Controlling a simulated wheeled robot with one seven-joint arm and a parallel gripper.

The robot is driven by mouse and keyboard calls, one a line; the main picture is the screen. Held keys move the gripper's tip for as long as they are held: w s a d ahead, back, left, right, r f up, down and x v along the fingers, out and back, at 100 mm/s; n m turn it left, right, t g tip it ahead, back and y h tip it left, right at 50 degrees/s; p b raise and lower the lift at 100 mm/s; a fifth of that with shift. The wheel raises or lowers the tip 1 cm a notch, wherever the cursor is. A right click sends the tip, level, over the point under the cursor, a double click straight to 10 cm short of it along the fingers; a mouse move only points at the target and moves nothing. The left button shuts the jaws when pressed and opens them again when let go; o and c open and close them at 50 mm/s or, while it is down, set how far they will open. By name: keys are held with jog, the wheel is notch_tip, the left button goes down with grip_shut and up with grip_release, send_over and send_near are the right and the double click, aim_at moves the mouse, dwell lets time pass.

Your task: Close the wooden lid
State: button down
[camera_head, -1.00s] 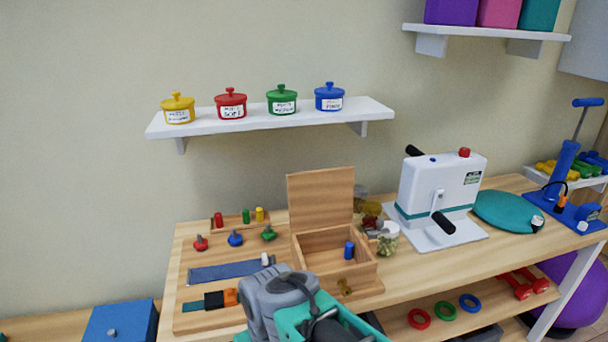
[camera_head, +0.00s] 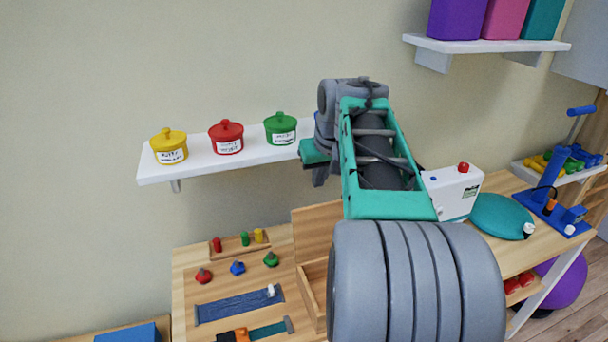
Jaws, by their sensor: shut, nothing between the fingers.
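The wooden box (camera_head: 313,296) stands on the table, mostly hidden behind my arm; only its left part shows. Its wooden lid (camera_head: 317,224) stands up open at the back of the box, its right part covered by my arm. My gripper (camera_head: 320,180) is raised in front of the wall shelf, above the lid in the picture. It points down, is shut and appears empty, and its fingertips are partly hidden by my arm. The inside of the box is mostly hidden.
The wall shelf (camera_head: 205,162) with yellow, red and green jars is close beside my gripper. A wooden board (camera_head: 185,275) with pegs, knobs and straps lies left of the box. A white device (camera_head: 450,192) and teal disc (camera_head: 501,216) stand to the right.

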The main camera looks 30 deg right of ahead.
aim_at(323, 226)
jog(key=a+p+x, duration=0.1)
jog(key=x, duration=0.8)
jog(key=shift+d+f, duration=0.4)
jog(key=shift+a+b, duration=0.1)
jog(key=shift+b, duration=0.4)
